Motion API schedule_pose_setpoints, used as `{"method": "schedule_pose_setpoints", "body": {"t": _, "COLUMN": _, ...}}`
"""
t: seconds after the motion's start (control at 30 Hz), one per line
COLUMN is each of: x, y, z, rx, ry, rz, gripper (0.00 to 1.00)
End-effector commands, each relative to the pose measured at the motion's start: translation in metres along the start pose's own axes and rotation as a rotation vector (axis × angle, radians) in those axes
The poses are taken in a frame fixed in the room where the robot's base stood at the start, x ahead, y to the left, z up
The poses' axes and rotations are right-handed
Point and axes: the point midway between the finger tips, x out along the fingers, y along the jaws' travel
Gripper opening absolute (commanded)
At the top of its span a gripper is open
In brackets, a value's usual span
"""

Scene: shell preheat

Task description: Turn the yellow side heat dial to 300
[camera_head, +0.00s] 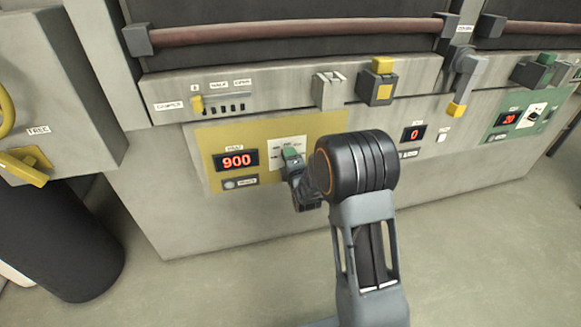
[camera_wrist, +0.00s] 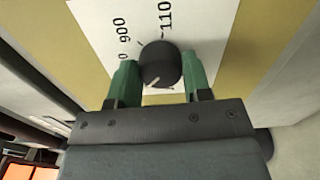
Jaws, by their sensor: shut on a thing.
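The heat dial is a dark round knob (camera_wrist: 159,62) on a white scale plate (camera_wrist: 100,18) in the wrist view. A white pointer line on it slants towards the lower left of that picture. The scale marks 900 and 110, perhaps cut off, show above the knob. The yellow panel (camera_head: 215,145) carries a red display (camera_head: 236,160) reading 900. My gripper (camera_head: 292,155) is at the scale plate in the head view and hides the knob there. Its green fingers (camera_wrist: 158,78) are shut on the knob, one on each side.
Right of the yellow panel are a display (camera_head: 413,134) reading 0 and a green panel (camera_head: 515,118) with a display reading 20. A yellow-topped latch (camera_head: 379,80) and a damper slider (camera_head: 197,103) sit above. A grey cabinet (camera_head: 55,100) stands at left.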

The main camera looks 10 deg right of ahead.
Motion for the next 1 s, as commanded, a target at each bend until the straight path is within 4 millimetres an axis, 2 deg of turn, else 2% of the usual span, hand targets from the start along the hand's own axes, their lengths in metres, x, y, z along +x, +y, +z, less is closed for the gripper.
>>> {"method": "schedule_pose_setpoints", "body": {"t": 0.03, "x": 0.0003, "y": -0.0042, "z": -0.0001, "rx": -0.044, "ry": -0.001, "rz": 0.004, "gripper": 0.21}}
{"method": "schedule_pose_setpoints", "body": {"t": 0.6, "x": 0.0002, "y": -0.0025, "z": -0.0004, "rx": -0.579, "ry": -0.002, "rz": 0.003, "gripper": 0.21}}
{"method": "schedule_pose_setpoints", "body": {"t": 1.0, "x": 0.0004, "y": -0.0002, "z": -0.0006, "rx": -0.863, "ry": -0.002, "rz": 0.002, "gripper": 0.21}}
